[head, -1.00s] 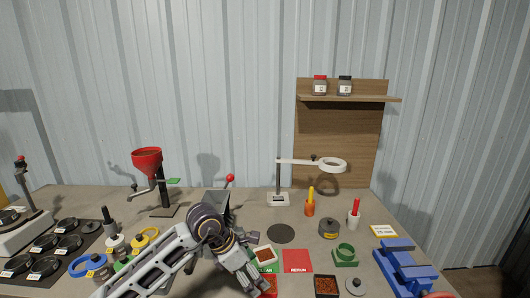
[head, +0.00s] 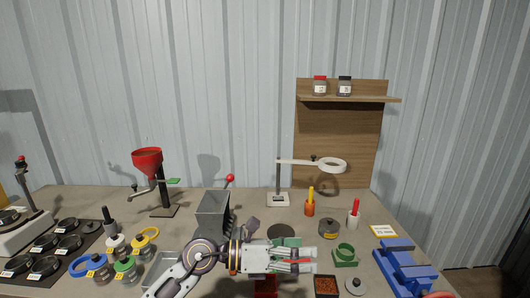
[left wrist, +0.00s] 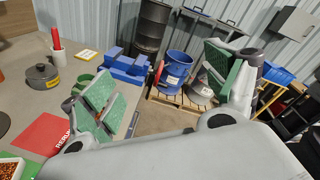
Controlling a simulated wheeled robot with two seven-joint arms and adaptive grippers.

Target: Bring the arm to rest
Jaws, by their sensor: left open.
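My left gripper (head: 306,258) is above the front middle of the bench in the head view, pointing right. In the left wrist view its green-padded fingers (left wrist: 160,90) are wide apart with nothing between them. In the head view the gripper and arm cover most of the red RERUN card, which shows in the left wrist view (left wrist: 42,136). The CLEAN card is hidden in the head view. My right gripper is in neither view.
A tray of copper granules (head: 326,286) and a green ring holder (head: 345,256) lie close to the gripper. A blue vise-like block (head: 405,265) stands right. A grey hopper (head: 212,215), red funnel mill (head: 147,162) and ring lamp (head: 332,165) stand behind.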

